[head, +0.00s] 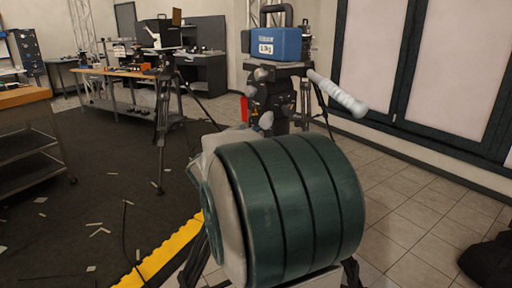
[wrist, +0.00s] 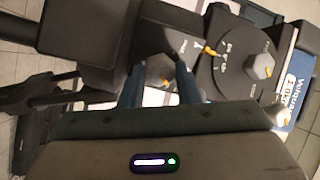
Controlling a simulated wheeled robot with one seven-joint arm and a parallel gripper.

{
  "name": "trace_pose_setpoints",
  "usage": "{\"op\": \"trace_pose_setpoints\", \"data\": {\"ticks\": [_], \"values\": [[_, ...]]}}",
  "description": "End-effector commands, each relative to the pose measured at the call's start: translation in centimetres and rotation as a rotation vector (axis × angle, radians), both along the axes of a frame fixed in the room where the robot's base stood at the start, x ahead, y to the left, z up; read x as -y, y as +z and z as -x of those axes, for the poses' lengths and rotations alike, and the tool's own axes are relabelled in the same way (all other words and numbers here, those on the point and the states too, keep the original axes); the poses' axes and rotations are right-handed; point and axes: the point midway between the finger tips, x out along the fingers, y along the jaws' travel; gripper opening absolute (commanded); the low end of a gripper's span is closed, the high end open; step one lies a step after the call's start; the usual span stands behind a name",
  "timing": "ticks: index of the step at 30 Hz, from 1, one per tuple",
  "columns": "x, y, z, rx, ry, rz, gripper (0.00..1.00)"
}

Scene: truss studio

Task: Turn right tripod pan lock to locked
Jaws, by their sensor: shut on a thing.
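The right tripod (head: 272,98) stands beyond my arm in the head view, with a black head and grey knobs. In the wrist view a grey faceted knob (wrist: 158,71) with a small orange mark sits between the fingers of my gripper (wrist: 160,88), which is shut on it. A second grey knob (wrist: 262,67) sits to the right on a round black plate with white lettering and an orange pointer (wrist: 210,50). The lettering is too small to read surely, so I cannot tell the lock's setting. My gripper is hidden behind my arm in the head view.
A blue case (head: 278,44) sits on the tripod; it also shows in the wrist view (wrist: 303,68). A pale grey handle (head: 338,94) sticks out right. Another tripod (head: 164,100) stands left, beside a workbench (head: 112,73). Yellow edging (head: 172,252) borders the dark floor.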

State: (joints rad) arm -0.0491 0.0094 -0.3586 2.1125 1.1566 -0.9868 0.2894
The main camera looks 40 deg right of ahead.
Motion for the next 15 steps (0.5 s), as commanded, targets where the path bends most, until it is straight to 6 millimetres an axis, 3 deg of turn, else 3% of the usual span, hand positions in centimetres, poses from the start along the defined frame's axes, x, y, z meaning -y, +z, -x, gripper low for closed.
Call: {"op": "trace_pose_setpoints", "data": {"ticks": [15], "values": [[-0.05,-0.02,-0.04,0.084,0.002,-0.035,0.07]]}}
